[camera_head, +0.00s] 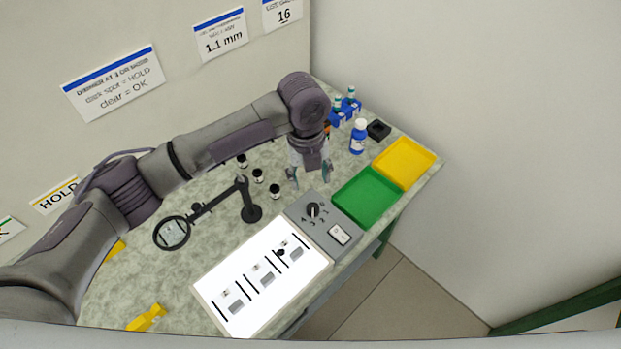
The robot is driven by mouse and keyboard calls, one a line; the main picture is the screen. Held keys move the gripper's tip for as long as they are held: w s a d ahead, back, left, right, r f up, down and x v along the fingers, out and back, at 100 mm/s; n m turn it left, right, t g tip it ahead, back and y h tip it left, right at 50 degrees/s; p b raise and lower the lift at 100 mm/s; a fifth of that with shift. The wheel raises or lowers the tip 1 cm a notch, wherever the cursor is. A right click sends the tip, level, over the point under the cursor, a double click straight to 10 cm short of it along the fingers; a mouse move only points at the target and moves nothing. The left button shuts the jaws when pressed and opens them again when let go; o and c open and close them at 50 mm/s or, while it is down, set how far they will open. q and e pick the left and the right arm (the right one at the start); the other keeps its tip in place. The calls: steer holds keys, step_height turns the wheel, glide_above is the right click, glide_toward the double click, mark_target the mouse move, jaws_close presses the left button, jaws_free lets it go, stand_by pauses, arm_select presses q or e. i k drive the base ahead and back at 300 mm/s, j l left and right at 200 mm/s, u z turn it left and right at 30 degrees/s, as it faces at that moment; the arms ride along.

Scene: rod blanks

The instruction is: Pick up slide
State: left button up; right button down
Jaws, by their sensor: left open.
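A bright white light panel (248,318) lies at the table's front edge. On it are small grey rectangles, which may be slides: one at the left (235,307), one in the middle (267,280) and one at the right (296,254). Each has a small pale label and black bars beside it. A small dark spot shows near the right one. My left gripper (309,180) is open, points down and looks empty. It is above the table behind the grey control box, apart from the panel. My right gripper is not in view.
A grey control box (338,257) with a knob adjoins the panel. A green tray (366,197) and yellow tray (404,163) are at the right. A magnifier (172,233) on a stand, small dark-and-white vials (275,191) and a blue-and-white bottle (358,137) stand on the table.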

mark_target(292, 248)
steer(key=k, duration=1.5)
